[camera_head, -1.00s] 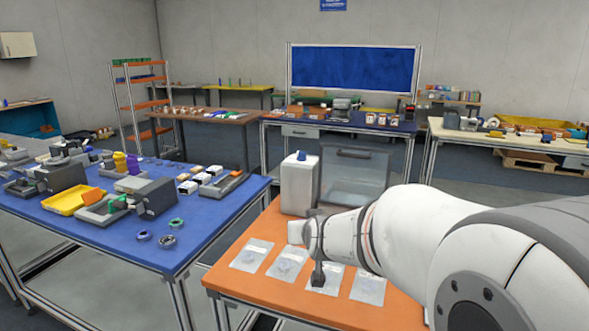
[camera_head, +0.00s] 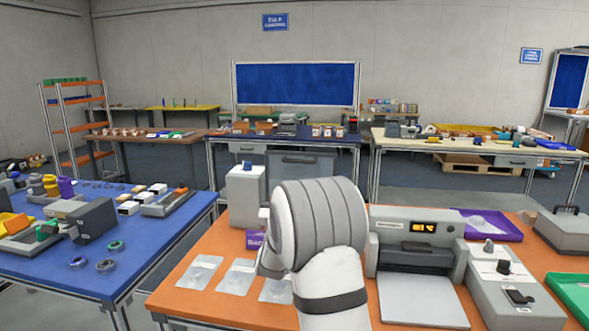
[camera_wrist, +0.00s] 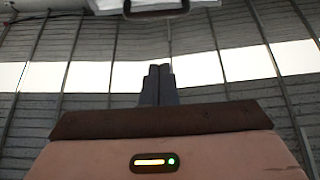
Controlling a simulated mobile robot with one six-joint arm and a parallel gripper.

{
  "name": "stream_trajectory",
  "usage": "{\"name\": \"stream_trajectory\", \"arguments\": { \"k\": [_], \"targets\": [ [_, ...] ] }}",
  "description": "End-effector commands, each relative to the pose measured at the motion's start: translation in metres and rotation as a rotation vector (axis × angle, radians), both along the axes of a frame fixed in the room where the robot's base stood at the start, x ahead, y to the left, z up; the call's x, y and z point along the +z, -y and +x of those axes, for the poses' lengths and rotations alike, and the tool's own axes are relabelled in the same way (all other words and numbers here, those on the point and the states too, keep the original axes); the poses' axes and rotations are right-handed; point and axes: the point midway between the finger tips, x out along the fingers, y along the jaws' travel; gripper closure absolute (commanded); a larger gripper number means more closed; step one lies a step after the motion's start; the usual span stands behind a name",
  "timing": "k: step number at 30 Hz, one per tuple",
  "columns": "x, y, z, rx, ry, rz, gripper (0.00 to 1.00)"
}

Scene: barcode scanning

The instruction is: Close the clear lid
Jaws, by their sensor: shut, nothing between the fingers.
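My gripper shows in the wrist view (camera_wrist: 156,85) as two dark fingers pressed together with nothing between them. They stand against a grey panelled surface with bright strips. In the head view my white arm hides the gripper. No part is plainly recognisable as the clear lid. A translucent grey bin front with a dark handle (camera_head: 304,160) stands behind the orange table, partly hidden by my arm. In the wrist view a dark curved handle-like bar (camera_wrist: 156,12) crosses the top edge; I cannot tell what it belongs to.
A crowded blue table (camera_head: 150,245) stands left.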

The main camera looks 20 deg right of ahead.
Motion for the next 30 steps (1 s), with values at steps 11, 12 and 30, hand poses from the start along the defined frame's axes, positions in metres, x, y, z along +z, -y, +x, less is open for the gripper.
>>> {"name": "stream_trajectory", "arguments": {
  "k": [11,12,30],
  "targets": [
    [0.044,0.040,0.057,-0.001,-0.001,0.000,1.00],
    [0.039,0.044,0.062,-0.002,-0.004,0.001,1.00],
    [0.030,0.060,0.085,0.000,-0.002,0.001,1.00]
  ]
}}
